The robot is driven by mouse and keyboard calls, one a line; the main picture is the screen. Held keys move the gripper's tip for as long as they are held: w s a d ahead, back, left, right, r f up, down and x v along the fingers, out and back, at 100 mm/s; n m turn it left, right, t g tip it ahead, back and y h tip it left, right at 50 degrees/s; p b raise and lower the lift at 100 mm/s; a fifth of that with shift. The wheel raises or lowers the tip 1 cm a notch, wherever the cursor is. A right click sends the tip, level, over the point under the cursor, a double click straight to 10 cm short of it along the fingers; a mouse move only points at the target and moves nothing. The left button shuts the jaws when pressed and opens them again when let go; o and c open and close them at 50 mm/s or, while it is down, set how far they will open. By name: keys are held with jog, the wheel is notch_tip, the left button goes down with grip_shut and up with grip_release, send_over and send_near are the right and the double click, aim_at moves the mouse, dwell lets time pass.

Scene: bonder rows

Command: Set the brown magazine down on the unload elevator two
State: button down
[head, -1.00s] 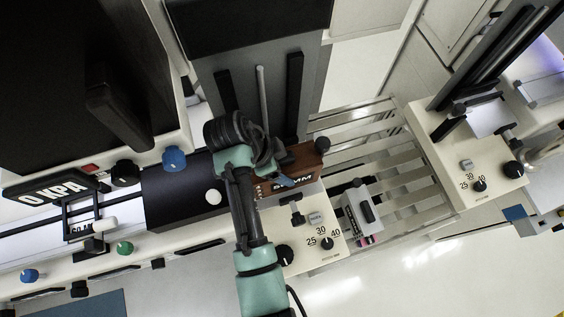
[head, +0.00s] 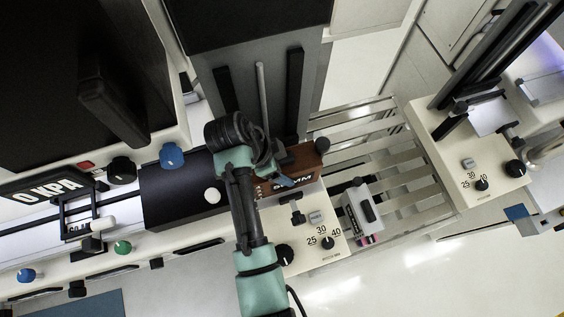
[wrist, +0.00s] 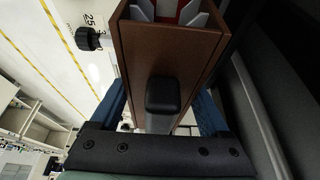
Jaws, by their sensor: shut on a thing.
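The brown magazine (head: 297,164) shows in the head view at the foot of a grey elevator column (head: 283,108) with dark vertical rails. My gripper (head: 287,180) is on the near side of the magazine, its blue fingers shut on it. In the wrist view the brown magazine (wrist: 172,55) fills the middle, with a dark knob on its near face and the blue fingers (wrist: 160,105) on both sides. Its lettering is partly hidden by my gripper. Whether its underside touches the elevator platform I cannot tell.
A cream panel with dials (head: 320,233) lies just in front. A slatted metal rack (head: 390,165) with a small grey device (head: 362,208) is to the right. A black box (head: 180,188) with a white knob is close on the left. Another elevator unit (head: 475,150) stands farther right.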

aim_at(291, 156)
grip_release()
jog(key=shift+f, duration=0.1)
dwell(0.6)
notch_tip(291, 156, up, 9)
jog(key=shift+r+b, duration=0.1)
jog(key=shift+b, duration=0.25)
jog(key=shift+r+p, duration=0.35)
jog(key=shift+r, duration=0.1)
dwell(0.8)
